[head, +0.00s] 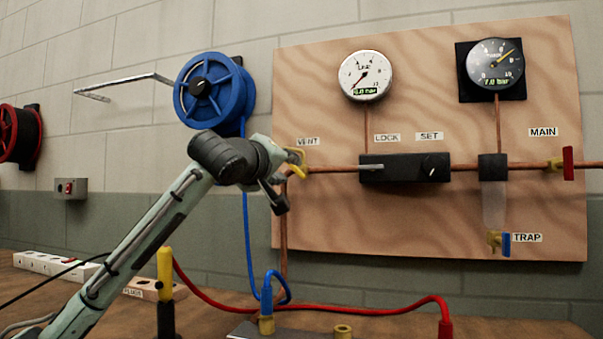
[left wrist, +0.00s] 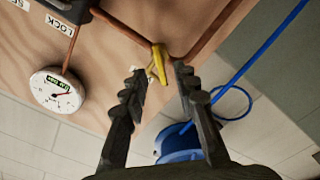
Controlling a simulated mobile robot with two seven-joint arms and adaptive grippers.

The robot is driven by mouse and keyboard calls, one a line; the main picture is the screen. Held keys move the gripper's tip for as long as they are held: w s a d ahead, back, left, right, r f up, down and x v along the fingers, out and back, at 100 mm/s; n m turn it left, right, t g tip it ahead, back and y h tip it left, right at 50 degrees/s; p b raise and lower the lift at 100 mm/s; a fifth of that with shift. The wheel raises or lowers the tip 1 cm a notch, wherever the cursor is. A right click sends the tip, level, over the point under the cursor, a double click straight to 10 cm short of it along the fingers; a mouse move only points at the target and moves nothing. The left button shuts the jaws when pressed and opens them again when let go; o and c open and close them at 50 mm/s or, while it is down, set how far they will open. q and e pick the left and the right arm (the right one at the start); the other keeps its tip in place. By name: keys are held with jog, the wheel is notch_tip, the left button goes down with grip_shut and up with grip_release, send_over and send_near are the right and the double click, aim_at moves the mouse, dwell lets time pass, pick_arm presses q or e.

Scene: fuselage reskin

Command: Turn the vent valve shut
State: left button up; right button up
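The vent valve (head: 299,170) is yellow and sits under the VENT label (head: 308,142) at the left end of the copper pipe. My left gripper (head: 284,180) is at this valve and hides part of it in the head view. In the left wrist view the gripper (left wrist: 160,78) is open, with its two dark ridged fingers apart. The yellow valve handle (left wrist: 159,60) shows between the fingertips, with a gap to the left finger and a narrower one to the right. I cannot tell whether a finger touches it. My right gripper is not in view.
The plywood panel (head: 430,225) carries two gauges, a black regulator (head: 404,168), a red MAIN handle (head: 568,163) and a blue TRAP handle (head: 506,244). A blue hose reel (head: 214,90) hangs behind my left arm. Red hose (head: 380,311) and a yellow-handled tool (head: 165,270) are on the bench.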

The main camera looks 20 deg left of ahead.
aim_at(295, 169)
pick_arm(q)
jog(key=w+p, duration=0.1)
jog(key=w, duration=0.5)
jog(key=shift+d+r, duration=0.1)
jog(key=shift+w, duration=0.35)
grip_shut()
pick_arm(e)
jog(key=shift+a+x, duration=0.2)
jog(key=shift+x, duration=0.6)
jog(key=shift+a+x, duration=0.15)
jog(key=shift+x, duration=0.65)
